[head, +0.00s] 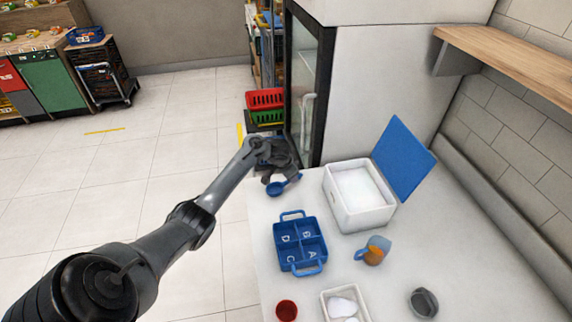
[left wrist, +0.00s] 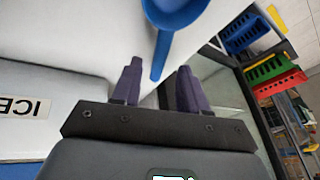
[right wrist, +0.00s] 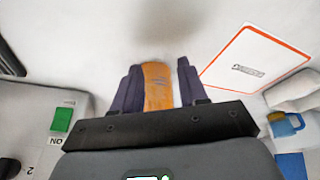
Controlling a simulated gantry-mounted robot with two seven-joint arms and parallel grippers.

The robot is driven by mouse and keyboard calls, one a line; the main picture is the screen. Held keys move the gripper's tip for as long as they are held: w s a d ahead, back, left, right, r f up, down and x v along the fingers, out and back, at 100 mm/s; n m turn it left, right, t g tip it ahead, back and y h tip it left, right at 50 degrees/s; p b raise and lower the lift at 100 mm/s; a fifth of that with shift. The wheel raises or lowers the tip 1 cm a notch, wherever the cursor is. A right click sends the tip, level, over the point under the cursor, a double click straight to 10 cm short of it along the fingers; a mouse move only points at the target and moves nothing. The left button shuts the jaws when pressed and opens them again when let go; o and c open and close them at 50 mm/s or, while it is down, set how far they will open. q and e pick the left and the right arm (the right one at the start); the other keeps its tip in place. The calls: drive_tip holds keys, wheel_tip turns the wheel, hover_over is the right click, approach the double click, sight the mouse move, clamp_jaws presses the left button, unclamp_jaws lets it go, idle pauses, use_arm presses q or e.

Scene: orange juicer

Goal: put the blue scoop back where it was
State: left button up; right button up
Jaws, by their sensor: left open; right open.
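The blue scoop (head: 276,189) lies at the counter's far left edge, its handle pointing up and right. My left gripper (head: 283,163) is right by it. In the left wrist view, the scoop's handle (left wrist: 160,60) reaches between the spread fingers of my left gripper (left wrist: 157,85), and the bowl is partly cut off at the top. My left gripper is open. The white ice box (head: 344,209) stands to the right of the scoop, its blue lid (head: 404,158) raised. My right gripper (right wrist: 157,85) is open, with an orange-brown piece (right wrist: 157,92) showing between its fingers; it is outside the head view.
A blue four-part tray (head: 301,243) stands in front of the ice box. A blue-handled jug (head: 374,250) with orange contents, a red cup (head: 287,311) and a dark grey round object (head: 423,302) stand nearer. A fridge (head: 306,90) stands behind the left gripper.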

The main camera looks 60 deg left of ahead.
use_arm(q)
drive_tip(key=p+v, duration=0.4)
drive_tip(key=v, duration=0.4)
drive_tip(key=shift+r, duration=0.25)
drive_tip(key=shift+s+d, duration=0.1)
